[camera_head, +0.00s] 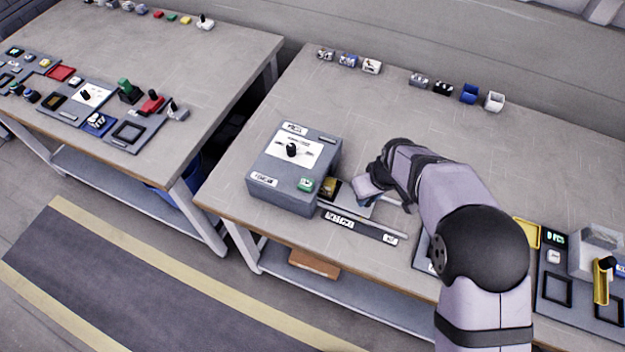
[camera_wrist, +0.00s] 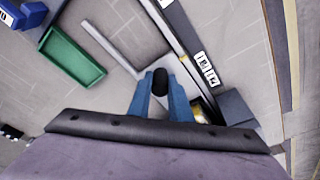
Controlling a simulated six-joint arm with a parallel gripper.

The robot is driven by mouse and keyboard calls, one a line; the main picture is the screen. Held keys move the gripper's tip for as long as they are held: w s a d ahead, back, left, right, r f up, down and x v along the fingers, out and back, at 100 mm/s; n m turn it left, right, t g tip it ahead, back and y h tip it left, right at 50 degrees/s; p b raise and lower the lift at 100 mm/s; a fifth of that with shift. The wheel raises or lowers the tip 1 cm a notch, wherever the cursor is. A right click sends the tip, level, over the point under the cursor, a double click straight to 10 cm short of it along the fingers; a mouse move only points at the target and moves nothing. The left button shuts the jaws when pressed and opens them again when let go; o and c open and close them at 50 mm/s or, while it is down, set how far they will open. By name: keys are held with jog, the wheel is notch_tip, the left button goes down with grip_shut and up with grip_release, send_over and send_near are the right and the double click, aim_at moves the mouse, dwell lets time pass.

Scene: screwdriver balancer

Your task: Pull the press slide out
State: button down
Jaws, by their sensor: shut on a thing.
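The press is a grey box (camera_head: 292,170) with a dial, labels and a green button on it. Its slide, a flat grey plate (camera_head: 352,208), shows partly beyond the box's right side, beside a labelled dark rail (camera_head: 360,227). The rail also appears in the wrist view (camera_wrist: 207,70). My gripper (camera_head: 362,192) is right of the box, above the slide. In the wrist view its blue fingers (camera_wrist: 160,88) are shut on a small black knob (camera_wrist: 160,79). My arm hides part of the slide area in the head view.
A green tray (camera_wrist: 72,57) shows in the wrist view. A control panel (camera_head: 553,285) is at the right. The table behind the box is mostly clear.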

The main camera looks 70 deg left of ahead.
jog(key=shift+w+d+f, duration=0.2)
jog(key=shift+w+d, duration=1.35)
jog(key=shift+d, duration=0.2)
jog(key=shift+w+d+f, duration=0.2)
jog(key=shift+w+d, duration=1.35)
jog(key=shift+d, duration=0.2)
jog(key=c, duration=1.5)
grip_release()
jog(key=shift+w, duration=0.1)
jog(key=r+p, duration=0.1)
jog(key=r, duration=0.1)
jog(key=r+p, duration=0.1)
jog(key=r, duration=0.2)
jog(key=r+p, duration=0.2)
jog(key=shift+a+r, duration=0.25)
